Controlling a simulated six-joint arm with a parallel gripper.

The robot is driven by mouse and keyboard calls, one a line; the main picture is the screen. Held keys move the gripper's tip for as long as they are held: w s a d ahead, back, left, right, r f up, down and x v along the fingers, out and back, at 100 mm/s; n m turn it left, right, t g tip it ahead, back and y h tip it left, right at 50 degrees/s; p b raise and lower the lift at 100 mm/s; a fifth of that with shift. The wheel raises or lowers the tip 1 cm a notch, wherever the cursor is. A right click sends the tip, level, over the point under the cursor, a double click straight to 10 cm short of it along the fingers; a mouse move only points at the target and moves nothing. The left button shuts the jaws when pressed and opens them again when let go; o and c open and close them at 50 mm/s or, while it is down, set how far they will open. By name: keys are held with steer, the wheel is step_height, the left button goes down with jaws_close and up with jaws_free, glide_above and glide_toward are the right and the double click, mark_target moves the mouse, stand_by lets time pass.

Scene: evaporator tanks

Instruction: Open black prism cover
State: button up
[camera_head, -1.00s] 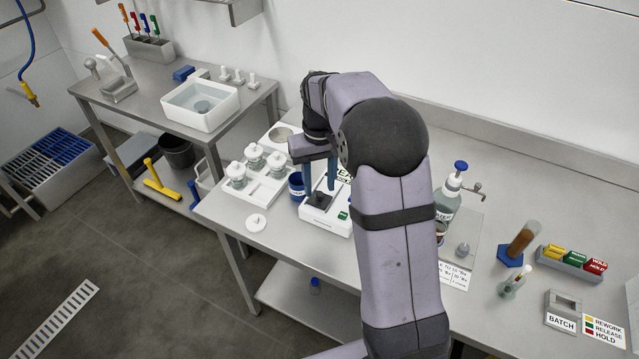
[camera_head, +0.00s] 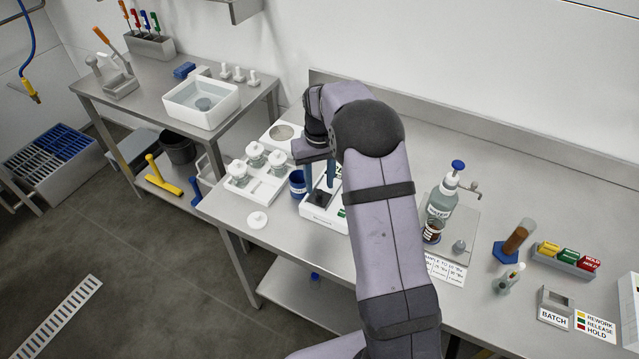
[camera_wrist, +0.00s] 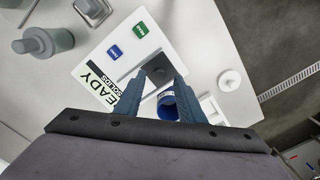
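A white instrument (camera_head: 316,213) stands on the steel bench, with the dark prism cover (camera_head: 322,198) on its top; the cover looks shut. In the wrist view, the instrument (camera_wrist: 165,38) has a blue button, a green button and a label reading "EADY". My gripper (camera_head: 319,189) points down at the cover with its two blue fingers apart and nothing held. In the wrist view, the cover (camera_wrist: 157,70) shows between and just beyond the fingertips of my gripper (camera_wrist: 160,79). Whether a finger touches it I cannot tell. My arm hides part of the instrument in the head view.
A blue cup (camera_head: 297,184) stands close to the instrument's left. A white tray with lidded jars (camera_head: 257,178) is farther left, with a white lid (camera_head: 257,220) in front. A spray bottle (camera_head: 441,198) and a dark jar (camera_head: 432,231) stand right of my arm.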

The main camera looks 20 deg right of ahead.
mark_target(338, 196)
steer(key=shift+f+p, duration=0.3)
steer(key=shift+f, duration=0.9)
steer(key=shift+c, duration=0.4)
jaws_close()
steer(key=shift+w+d, duration=2)
steer(key=shift+w, duration=0.05)
steer(key=shift+o, duration=0.4)
jaws_free()
